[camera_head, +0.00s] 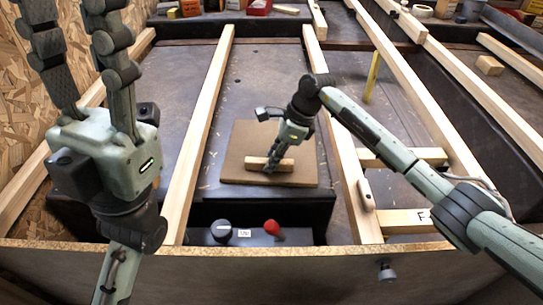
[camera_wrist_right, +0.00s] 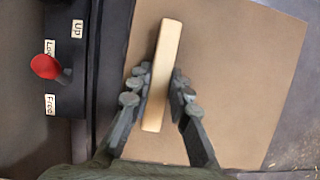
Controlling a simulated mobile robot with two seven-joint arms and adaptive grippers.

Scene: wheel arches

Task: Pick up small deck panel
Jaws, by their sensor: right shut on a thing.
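The small deck panel (camera_head: 237,162) is a flat brown square board lying in the bay between two pale timber rails. It fills much of the right wrist view (camera_wrist_right: 245,80). A short pale wooden bar (camera_wrist_right: 163,70) lies across its middle and also shows in the head view (camera_head: 257,163). I cannot tell whether the bar is fixed to the board. My right gripper (camera_wrist_right: 158,90) is over the panel with its two fingers closed on either side of the bar. My left arm shows at the left of the head view, but its fingertips are not visible.
Labels by the red knob (camera_wrist_right: 46,66) include "Up". Timber rails (camera_head: 203,130) (camera_head: 340,150) flank the panel. A yellow post (camera_head: 372,76) stands to the right.

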